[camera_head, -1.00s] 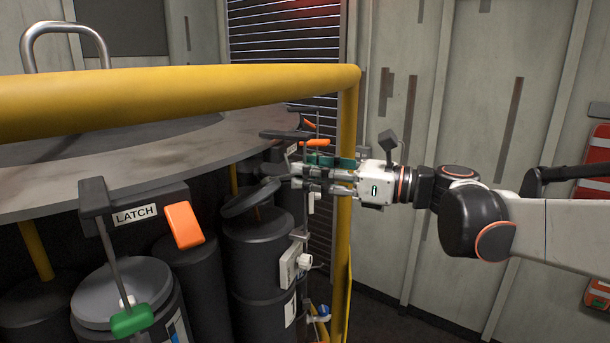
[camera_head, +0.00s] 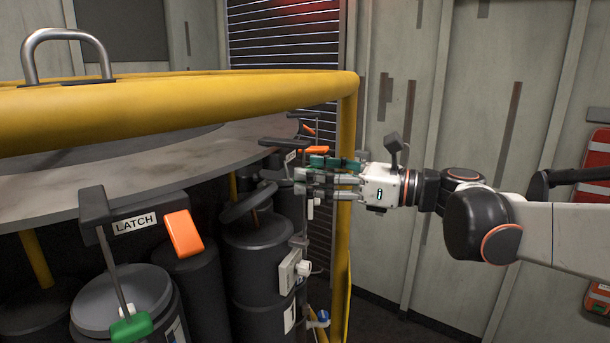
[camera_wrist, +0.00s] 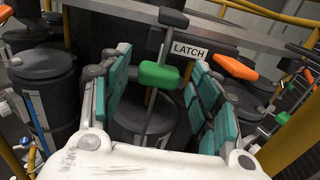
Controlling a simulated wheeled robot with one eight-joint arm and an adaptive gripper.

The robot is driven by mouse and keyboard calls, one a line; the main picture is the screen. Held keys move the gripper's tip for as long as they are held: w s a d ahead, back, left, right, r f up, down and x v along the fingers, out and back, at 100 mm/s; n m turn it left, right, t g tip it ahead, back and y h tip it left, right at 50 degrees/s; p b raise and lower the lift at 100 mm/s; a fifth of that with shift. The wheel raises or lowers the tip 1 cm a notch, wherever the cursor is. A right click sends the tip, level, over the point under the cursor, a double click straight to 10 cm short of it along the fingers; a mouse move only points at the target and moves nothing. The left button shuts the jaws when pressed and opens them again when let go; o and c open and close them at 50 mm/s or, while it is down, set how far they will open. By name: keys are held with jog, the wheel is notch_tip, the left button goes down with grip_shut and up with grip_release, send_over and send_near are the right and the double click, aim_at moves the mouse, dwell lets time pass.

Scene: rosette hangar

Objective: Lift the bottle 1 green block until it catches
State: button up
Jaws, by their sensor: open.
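The green block (camera_wrist: 159,75) sits on a thin grey rod in the wrist view, below a black bracket and in front of the white LATCH label (camera_wrist: 189,50). My gripper (camera_wrist: 160,62) is open, with its teal-padded fingers to the left and right of the block. Gaps show on both sides of the block, so no pad visibly touches it. In the head view my gripper (camera_head: 318,176) is at the far side of the round table, near the yellow post. The block there cannot be told apart from the teal fingers.
A yellow rail (camera_head: 180,100) and post (camera_head: 347,150) stand close to my gripper. A nearer latch has an orange tab (camera_head: 184,234) and another green block (camera_head: 132,326). Dark bottles (camera_head: 257,260) stand under the grey tabletop (camera_head: 100,185).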

jog(key=v, duration=0.8)
jog(key=shift+s, duration=0.2)
dwell(0.3)
